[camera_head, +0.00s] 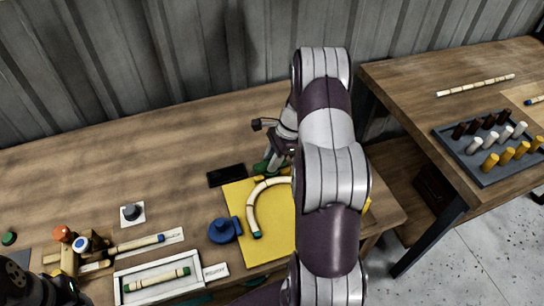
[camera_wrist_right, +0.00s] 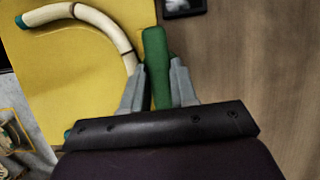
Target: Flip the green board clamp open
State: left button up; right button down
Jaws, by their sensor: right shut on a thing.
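The green board clamp (camera_head: 262,167) is at the back edge of the yellow board (camera_head: 278,222), largely hidden by my right arm in the head view. In the right wrist view the clamp's green handle (camera_wrist_right: 156,58) stands between the two grey fingers of my right gripper (camera_wrist_right: 159,82), which is shut on it. The curved pale rattan piece (camera_wrist_right: 105,30) lies on the board close to the left finger; its arc also shows in the head view (camera_head: 250,207). My left gripper (camera_head: 32,290) is only partly in view at the lower left corner, its fingers unclear.
A blue clamp (camera_head: 222,230) sits at the board's left edge. A dark flat device (camera_head: 226,176) lies behind the board. A white tray (camera_head: 156,284) holds a straight rattan piece. A side table at right carries a rack of pegs (camera_head: 488,145). The back left table is clear.

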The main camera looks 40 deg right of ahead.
jog(key=c, duration=0.9)
grip_release()
jog(key=v, duration=0.4)
jog(key=shift+d+f+b, duration=0.1)
jog(key=shift+d+b, duration=0.05)
jog(key=shift+b, duration=0.2)
jog(key=p+v, duration=0.1)
jog(key=v, duration=0.2)
jog(key=shift+r+p, duration=0.25)
jog(key=shift+p, duration=0.15)
jog(key=p+v, duration=0.5)
jog(key=shift+s+d+r, duration=0.1)
